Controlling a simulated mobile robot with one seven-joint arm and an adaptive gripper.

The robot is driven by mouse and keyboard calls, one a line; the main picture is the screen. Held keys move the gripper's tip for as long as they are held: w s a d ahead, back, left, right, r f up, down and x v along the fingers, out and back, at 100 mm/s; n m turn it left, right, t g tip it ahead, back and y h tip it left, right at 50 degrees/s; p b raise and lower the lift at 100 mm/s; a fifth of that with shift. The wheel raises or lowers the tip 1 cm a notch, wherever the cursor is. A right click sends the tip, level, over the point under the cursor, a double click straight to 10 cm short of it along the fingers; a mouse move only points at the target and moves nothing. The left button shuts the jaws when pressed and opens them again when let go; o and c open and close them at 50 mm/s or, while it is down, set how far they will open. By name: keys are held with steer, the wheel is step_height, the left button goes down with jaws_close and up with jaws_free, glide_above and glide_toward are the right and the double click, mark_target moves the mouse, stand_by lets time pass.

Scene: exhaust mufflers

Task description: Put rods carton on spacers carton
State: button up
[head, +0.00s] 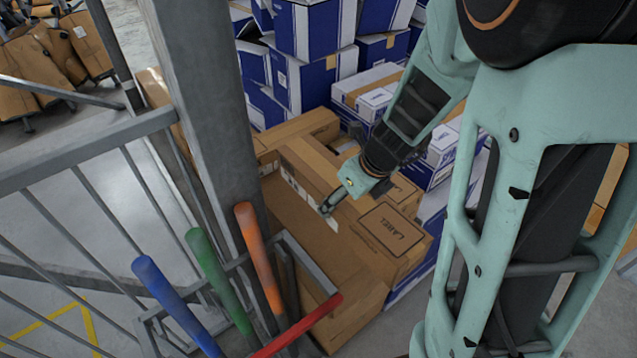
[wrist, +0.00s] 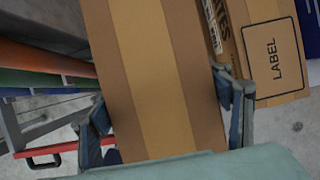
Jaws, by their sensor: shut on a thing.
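My gripper (wrist: 165,125) is shut on a brown carton (wrist: 155,50) with a lighter tape strip along its top. One finger is on each side of it in the wrist view. In the head view my gripper (head: 335,200) is at the near end of this carton (head: 308,165), among other brown cartons. A second brown carton printed LABEL (head: 390,232) lies close on its right; it also shows in the wrist view (wrist: 275,55). I cannot read which carton is rods and which is spacers. The undersides are hidden.
Blue-and-white boxes (head: 310,40) are stacked behind. A grey post (head: 205,90) and railing (head: 90,150) stand at left. A rack with blue, green, orange and red handles (head: 262,260) is close in front of the cartons. Bare floor (head: 60,230) shows beyond the railing.

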steer(key=w+f, duration=0.1)
steer(key=w, duration=0.1)
steer(key=w+a+f, duration=0.1)
steer(key=w, duration=0.1)
steer(key=w+a+f, duration=0.1)
steer(key=w, duration=0.1)
steer(key=shift+w+a+b, duration=0.1)
steer(key=shift+a+b, duration=0.05)
steer(key=shift+b, duration=0.25)
steer(key=shift+w+a+f+b, duration=0.3)
steer(key=shift+w+f, duration=0.55)
steer(key=shift+f, duration=0.1)
steer(key=shift+w+a+f+b, duration=0.25)
steer(key=shift+w+a+f, duration=0.05)
steer(key=shift+w+f, duration=0.65)
steer(key=shift+w+a+f+b, duration=0.3)
steer(key=shift+w+f, duration=0.45)
steer(key=shift+f, duration=0.25)
steer(key=shift+w+a+f+b, duration=0.1)
steer(key=shift+f+b, duration=0.6)
steer(key=shift+f, duration=0.9)
steer(key=shift+f, duration=0.2)
steer(key=o, duration=2.1)
